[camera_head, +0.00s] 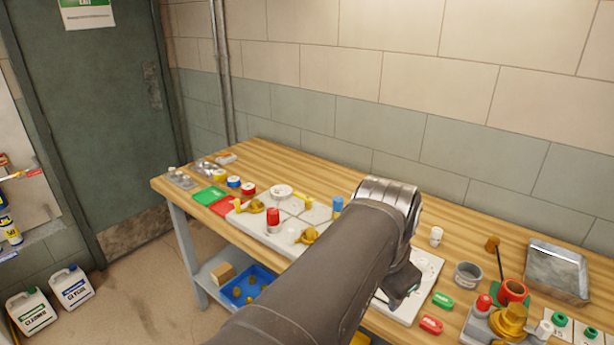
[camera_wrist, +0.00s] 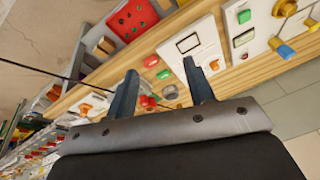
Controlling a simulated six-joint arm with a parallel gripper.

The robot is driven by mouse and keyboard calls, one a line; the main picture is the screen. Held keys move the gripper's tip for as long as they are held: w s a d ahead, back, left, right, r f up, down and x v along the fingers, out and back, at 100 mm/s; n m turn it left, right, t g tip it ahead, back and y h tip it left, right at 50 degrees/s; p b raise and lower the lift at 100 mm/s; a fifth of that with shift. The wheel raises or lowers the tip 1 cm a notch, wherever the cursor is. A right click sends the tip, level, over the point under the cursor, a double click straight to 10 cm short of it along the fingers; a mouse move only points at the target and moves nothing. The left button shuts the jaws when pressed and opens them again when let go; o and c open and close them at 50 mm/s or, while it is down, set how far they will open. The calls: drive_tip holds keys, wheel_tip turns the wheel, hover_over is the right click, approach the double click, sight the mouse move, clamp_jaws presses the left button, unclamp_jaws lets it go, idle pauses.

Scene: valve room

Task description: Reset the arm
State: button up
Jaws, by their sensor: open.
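My arm reaches in from the bottom of the head view and hangs over the middle of the wooden workbench (camera_head: 300,168). My gripper (camera_head: 396,296) shows only in part there, as a dark shape beside the pale panel. In the wrist view my gripper (camera_wrist: 160,66) has its two dark fingers well apart with nothing held between them. Beyond the fingertips lie a green block (camera_wrist: 151,61), a red block (camera_wrist: 164,74) and a white panel with a dark-framed square (camera_wrist: 188,43). Part of the panel is hidden by my arm in the head view.
A metal tray (camera_head: 556,270), a grey cup (camera_head: 467,275) and a red pot (camera_head: 514,291) stand at the right. Red (camera_head: 273,220) and blue (camera_head: 337,206) knobs rise from the panels. A block wall backs the bench. Two white jugs (camera_head: 70,285) stand on the floor left.

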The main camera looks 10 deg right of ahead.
drive_tip(key=w+d+r+m, duration=0.1)
drive_tip(key=d+r+m, duration=0.1)
drive_tip(key=d, duration=0.3)
drive_tip(key=w+d+r+m+g, duration=0.1)
drive_tip(key=w+d+r+m, duration=0.1)
drive_tip(key=d+m, duration=0.2)
drive_tip(key=w+d+r+m+g+y, duration=0.1)
drive_tip(key=d+m, duration=0.2)
drive_tip(key=d, duration=0.4)
drive_tip(key=shift+w+d+r, duration=0.3)
drive_tip(key=shift+d+r, duration=0.1)
drive_tip(key=shift+a, duration=0.15)
